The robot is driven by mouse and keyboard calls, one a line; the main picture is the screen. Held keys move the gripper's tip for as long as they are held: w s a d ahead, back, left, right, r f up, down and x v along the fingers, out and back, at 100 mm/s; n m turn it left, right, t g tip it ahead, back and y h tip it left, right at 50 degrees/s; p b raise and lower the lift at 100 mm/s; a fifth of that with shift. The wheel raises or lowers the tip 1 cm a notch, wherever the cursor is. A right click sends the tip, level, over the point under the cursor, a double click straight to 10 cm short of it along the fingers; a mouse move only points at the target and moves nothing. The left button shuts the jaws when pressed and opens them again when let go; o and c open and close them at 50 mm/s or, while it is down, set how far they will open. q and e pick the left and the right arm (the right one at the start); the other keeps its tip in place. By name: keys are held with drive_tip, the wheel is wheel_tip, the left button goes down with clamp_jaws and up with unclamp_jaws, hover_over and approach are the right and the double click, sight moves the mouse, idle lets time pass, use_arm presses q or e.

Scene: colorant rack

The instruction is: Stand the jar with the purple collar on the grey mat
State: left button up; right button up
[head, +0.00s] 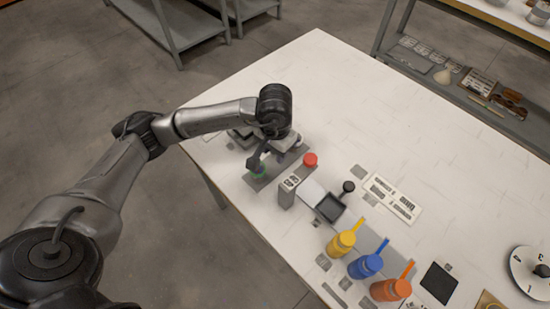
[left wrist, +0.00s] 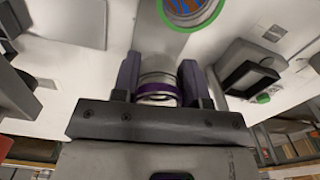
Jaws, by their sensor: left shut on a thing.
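My left gripper (left wrist: 159,78) is shut on the jar with the purple collar (left wrist: 160,97), whose clear body shows between the two fingers. In the head view my left gripper (head: 262,160) is over a grey strip (head: 258,184) at the table's left edge; I cannot make out the held jar there. A jar with a green rim (left wrist: 190,12) stands just beyond the fingers in the wrist view. A flat grey rectangle (left wrist: 68,22) lies at upper left there; I cannot tell whether it is the mat. My right gripper is not in view.
A grey block (head: 288,192), a red-capped thing (head: 310,160) and a dark tray (head: 329,208) stand right of the gripper. The table's far middle (head: 370,115) is clear.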

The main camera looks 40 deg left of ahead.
sight(275, 159)
use_arm(q)
wheel_tip(275, 159, down, 4)
drive_tip(key=shift+r+b, duration=0.25)
drive_tip(key=shift+b, duration=0.25)
drive_tip(key=shift+f, duration=0.1)
drive_tip(key=shift+f, duration=0.15)
drive_tip(key=o, duration=0.9)
